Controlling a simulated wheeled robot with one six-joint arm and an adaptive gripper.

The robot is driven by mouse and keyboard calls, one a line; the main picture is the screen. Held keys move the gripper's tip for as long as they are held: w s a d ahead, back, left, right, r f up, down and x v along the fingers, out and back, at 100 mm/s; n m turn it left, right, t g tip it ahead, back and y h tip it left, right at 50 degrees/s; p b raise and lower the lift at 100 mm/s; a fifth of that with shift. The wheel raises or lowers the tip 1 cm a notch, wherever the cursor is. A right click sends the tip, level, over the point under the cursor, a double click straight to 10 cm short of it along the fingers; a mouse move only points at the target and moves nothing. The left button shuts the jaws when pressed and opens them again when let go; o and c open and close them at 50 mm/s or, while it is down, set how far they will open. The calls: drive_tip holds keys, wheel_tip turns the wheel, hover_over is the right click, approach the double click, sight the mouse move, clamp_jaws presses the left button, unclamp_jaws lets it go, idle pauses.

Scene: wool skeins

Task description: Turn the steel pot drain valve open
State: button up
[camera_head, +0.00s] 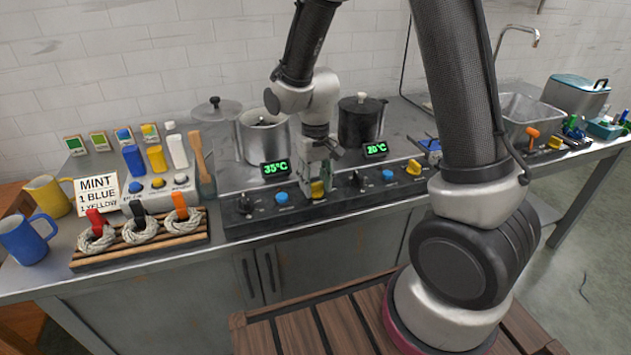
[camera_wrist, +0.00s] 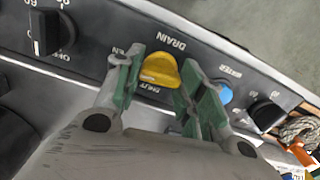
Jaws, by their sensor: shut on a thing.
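The steel pot (camera_head: 252,143) stands on the counter behind the left control panel, with its display reading 35°C. Its drain valve is the yellow knob (camera_head: 317,188) at that panel's right end. My gripper (camera_head: 318,180) reaches down over this knob. In the wrist view, the yellow knob (camera_wrist: 160,68) sits between the green-padded fingers of my gripper (camera_wrist: 160,78), which is shut on it. The word DRAIN is beside the knob, SHUT is near its lower side, and a partly covered label ending in EN is at its left. The knob's exact angle is hard to tell.
A blue button (camera_head: 281,197) and a black dial (camera_head: 246,204) share the panel. A dark pot (camera_head: 373,122) reading 20°C stands right, with its own yellow knob (camera_head: 414,167). A rack (camera_head: 142,241) of wool skeins, mugs and bottles are left. A sink (camera_head: 530,108) is right.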

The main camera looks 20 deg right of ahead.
sight(316, 183)
drive_tip(key=shift+m, duration=0.5)
idle(0.3)
drive_tip(key=o, duration=1)
wheel_tip(316, 183, up, 12)
drive_tip(key=shift+r, duration=0.1)
